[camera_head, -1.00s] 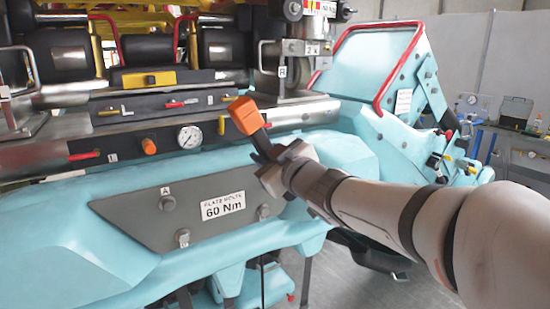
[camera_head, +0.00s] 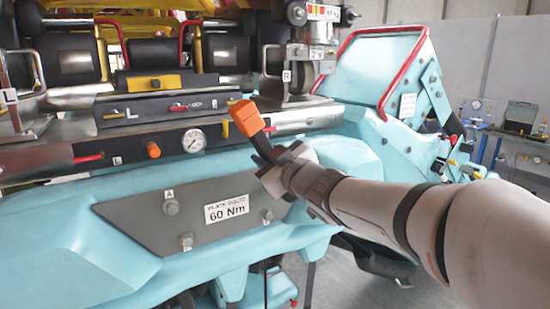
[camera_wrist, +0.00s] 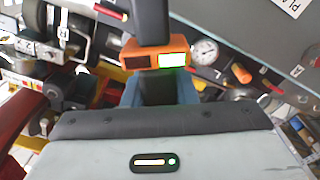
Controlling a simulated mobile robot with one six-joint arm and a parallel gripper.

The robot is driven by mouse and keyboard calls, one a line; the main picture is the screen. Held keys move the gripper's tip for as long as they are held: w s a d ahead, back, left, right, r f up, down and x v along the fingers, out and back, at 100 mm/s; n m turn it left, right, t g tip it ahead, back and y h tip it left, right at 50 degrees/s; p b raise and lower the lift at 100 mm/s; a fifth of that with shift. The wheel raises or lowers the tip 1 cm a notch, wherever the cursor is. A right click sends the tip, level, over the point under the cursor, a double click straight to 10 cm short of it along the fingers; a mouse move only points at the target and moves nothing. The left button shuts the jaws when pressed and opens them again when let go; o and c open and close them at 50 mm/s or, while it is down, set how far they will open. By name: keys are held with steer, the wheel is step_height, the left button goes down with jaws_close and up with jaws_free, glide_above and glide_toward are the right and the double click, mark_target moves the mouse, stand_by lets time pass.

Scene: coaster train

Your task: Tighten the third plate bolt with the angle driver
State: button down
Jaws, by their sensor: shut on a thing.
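My gripper (camera_head: 268,162) is shut on the angle driver (camera_head: 246,119), a dark tool with an orange head end, held in front of the teal train car. In the wrist view the driver (camera_wrist: 141,57) shows an orange band with a lit green display, and its dark shaft runs up out of frame. The grey plate (camera_head: 135,222), labelled 60 Nm, carries visible bolts: one under the letter A (camera_head: 171,207), one at the lower middle (camera_head: 186,241) and one at the right (camera_head: 267,215). The driver is above the plate, apart from these bolts. My gripper's fingertips are partly hidden.
A panel with a pressure gauge (camera_head: 193,140), an orange knob (camera_head: 153,150) and coloured levers lies above the plate. A red tubular rail (camera_head: 402,70) edges the teal seat side at right. A workbench (camera_head: 520,150) stands in the right background.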

steer(key=shift+x, duration=1.2)
stand_by(2.3)
steer(key=shift+s+r, duration=0.15)
steer(key=shift+r, duration=0.05)
stand_by(1.1)
